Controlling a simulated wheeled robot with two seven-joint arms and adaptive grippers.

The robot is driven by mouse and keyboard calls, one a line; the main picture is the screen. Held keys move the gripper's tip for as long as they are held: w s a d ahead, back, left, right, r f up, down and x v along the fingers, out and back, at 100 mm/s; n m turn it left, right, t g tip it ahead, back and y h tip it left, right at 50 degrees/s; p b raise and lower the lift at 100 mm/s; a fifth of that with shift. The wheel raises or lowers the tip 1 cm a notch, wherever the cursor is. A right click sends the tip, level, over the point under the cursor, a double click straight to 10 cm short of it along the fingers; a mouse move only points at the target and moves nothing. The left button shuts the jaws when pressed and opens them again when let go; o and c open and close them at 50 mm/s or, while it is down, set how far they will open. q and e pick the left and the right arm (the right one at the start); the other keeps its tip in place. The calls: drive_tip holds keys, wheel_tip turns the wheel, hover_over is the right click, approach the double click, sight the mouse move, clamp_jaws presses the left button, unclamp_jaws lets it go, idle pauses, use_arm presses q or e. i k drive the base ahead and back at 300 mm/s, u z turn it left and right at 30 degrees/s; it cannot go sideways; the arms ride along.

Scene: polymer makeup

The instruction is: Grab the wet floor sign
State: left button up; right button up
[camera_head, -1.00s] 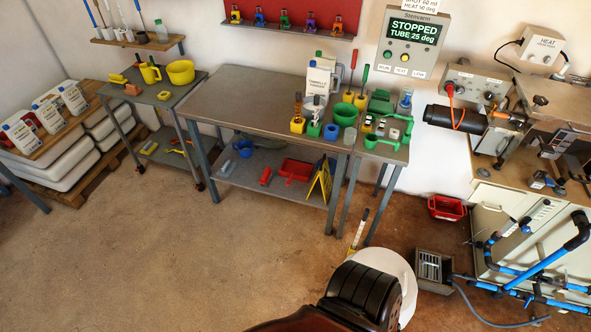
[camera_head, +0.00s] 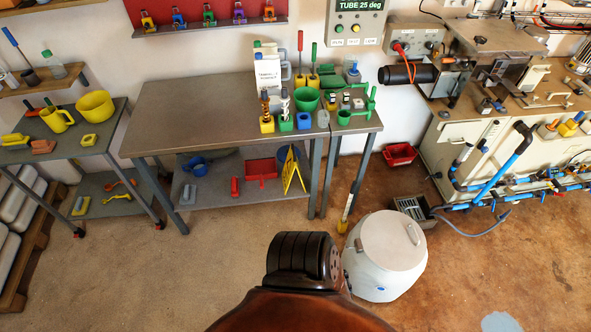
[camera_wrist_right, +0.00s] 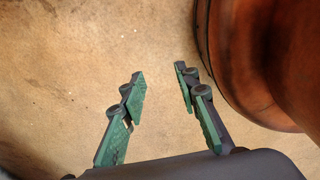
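The yellow wet floor sign (camera_head: 292,170) stands on the lower shelf of the large metal table, near the shelf's right end, in the head view. It looks like a narrow folded board seen at an angle. My right gripper (camera_wrist_right: 160,85) shows in the right wrist view with its green-padded fingers apart and nothing between them, above bare floor. It is far from the sign, which is not in that view. My left gripper is in neither view.
The metal table (camera_head: 200,115) overhangs the sign, and its legs stand close by. A white lidded bin (camera_head: 385,262) stands on the floor at right.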

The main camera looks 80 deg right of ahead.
sight(292, 163)
drive_tip(key=z, duration=1.5)
drive_tip(key=i, duration=2.75)
drive_tip(key=z, duration=1.6)
